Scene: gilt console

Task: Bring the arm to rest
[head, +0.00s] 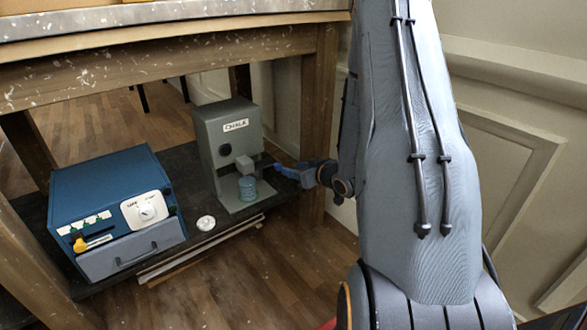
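My grey arm (425,150) stands large across the right half of the head view. My gripper (284,171), with blue fingers, reaches left from behind the arm, under the table. A gap seems to lie between fingertips and jar. The fingers are small and seen side-on, so I cannot tell whether they are open or shut. The gripper's wrist is partly hidden behind my arm.
A blue box (105,185) with a white dial, yellow handle and grey drawer stands at left on the dark lower shelf (185,165). A white round lid (206,222) lies between. The wooden table (170,60) is overhead, its leg (318,125) close to my arm. A panelled wall (515,100) is right.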

